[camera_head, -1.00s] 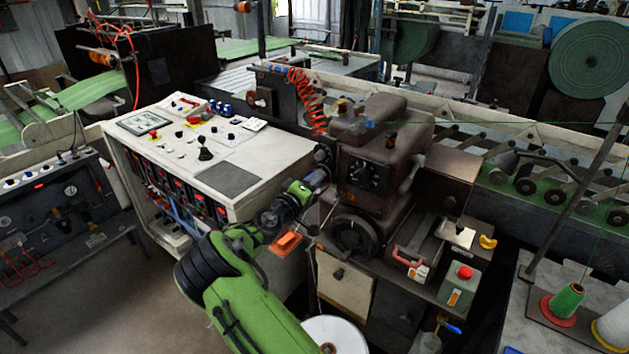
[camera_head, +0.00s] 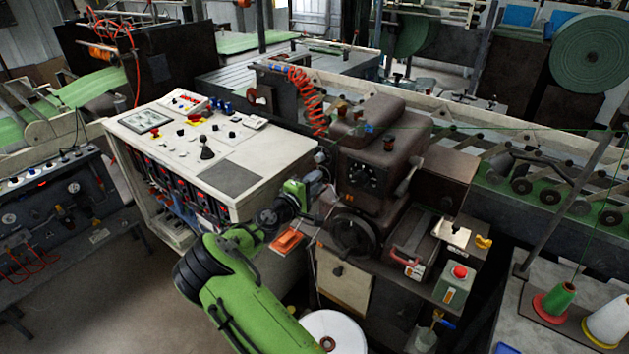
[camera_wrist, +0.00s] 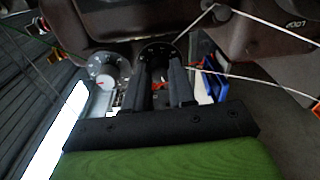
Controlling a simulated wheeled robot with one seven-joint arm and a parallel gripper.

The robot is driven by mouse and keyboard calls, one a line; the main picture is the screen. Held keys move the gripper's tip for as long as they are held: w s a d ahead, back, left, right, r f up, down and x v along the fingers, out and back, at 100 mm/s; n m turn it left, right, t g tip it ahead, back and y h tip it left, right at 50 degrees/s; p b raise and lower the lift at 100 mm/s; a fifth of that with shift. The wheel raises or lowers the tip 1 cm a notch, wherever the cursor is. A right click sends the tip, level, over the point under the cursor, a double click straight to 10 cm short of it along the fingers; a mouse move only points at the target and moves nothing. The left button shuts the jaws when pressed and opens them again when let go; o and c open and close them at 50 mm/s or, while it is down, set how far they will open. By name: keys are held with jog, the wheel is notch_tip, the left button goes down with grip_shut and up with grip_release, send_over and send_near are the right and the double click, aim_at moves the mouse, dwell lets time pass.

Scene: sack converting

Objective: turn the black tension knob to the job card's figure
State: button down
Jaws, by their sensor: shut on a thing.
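The brown sewing-machine head (camera_head: 375,145) carries a black numbered dial (camera_head: 365,174) on its front. My gripper (camera_wrist: 157,85) reaches the machine's left side; in the head view, my wrist hides most of the fingers. In the wrist view, the two dark fingers are close together and shut on a black round knob (camera_wrist: 158,48), with its rim showing beyond the tips. A second round part (camera_wrist: 103,69) with a white face sits just left of it. The knob's pointer and figures are too small to read. I cannot make out a job card with a readable figure.
A white control console (camera_head: 240,155) stands left of the machine, with an orange tray (camera_head: 287,242) below my wrist. A handwheel (camera_head: 352,234), a red-handled box (camera_head: 412,246) and a red-button box (camera_head: 457,283) are at right. Thread crosses the wrist view near the fingers.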

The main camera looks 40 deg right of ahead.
dwell(0.3)
jog(key=c, duration=0.9)
grip_release()
jog(key=shift+c, duration=0.2)
jog(key=shift+a, duration=0.1)
jog(key=b+v, duration=0.1)
jog(key=v, duration=1.4)
jog(key=shift+s+a, duration=0.25)
jog(key=shift+a, duration=0.05)
jog(key=shift+r, duration=0.1)
